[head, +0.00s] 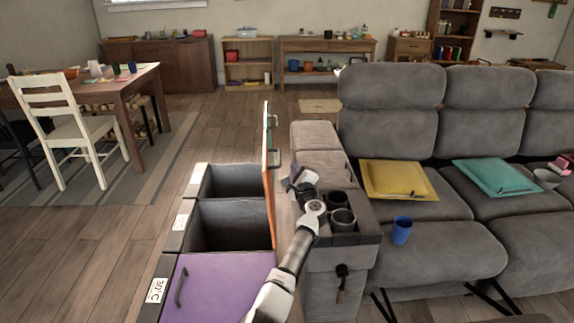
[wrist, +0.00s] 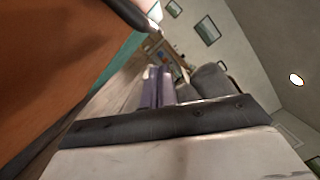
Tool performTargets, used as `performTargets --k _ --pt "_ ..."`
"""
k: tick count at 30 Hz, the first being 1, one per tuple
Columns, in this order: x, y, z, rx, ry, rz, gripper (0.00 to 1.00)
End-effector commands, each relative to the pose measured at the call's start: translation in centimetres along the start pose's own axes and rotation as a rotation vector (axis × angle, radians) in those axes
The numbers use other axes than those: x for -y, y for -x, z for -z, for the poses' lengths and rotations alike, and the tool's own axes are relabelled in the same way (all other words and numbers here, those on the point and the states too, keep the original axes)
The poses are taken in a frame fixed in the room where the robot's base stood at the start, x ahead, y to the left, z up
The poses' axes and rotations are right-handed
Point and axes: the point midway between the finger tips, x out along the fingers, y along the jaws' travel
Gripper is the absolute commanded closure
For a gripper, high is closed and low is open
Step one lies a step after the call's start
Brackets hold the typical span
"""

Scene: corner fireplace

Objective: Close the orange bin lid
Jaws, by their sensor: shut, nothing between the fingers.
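The orange lid (head: 267,165) stands upright and open along the right side of the middle bin (head: 228,224), whose dark inside shows. A dark handle (head: 275,159) sticks out from the lid's right-hand face. In the wrist view the orange lid (wrist: 50,75) fills the left side, seen very close. My gripper (head: 292,175) is just right of the upright lid, between it and the sofa armrest.
The purple lid (head: 215,290) of the near bin is closed. The far bin (head: 232,180) is open, with a teal lid (wrist: 118,65) upright behind the orange one. The grey armrest with cup holders (head: 343,222) stands close on the right. Wooden floor left of the bins is clear.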

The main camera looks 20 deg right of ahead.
Motion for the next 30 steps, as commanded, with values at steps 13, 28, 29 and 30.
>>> performTargets --k 13,28,29,30 --pt "0.0 -0.7 -3.0 0.002 0.001 -0.002 1.00" --pt "-0.7 -1.1 -4.7 0.003 0.065 -0.017 1.00" --pt "-0.9 -1.1 -5.1 0.004 0.079 -0.021 1.00" --pt "-1.2 -1.3 -5.7 0.005 0.101 -0.027 1.00"
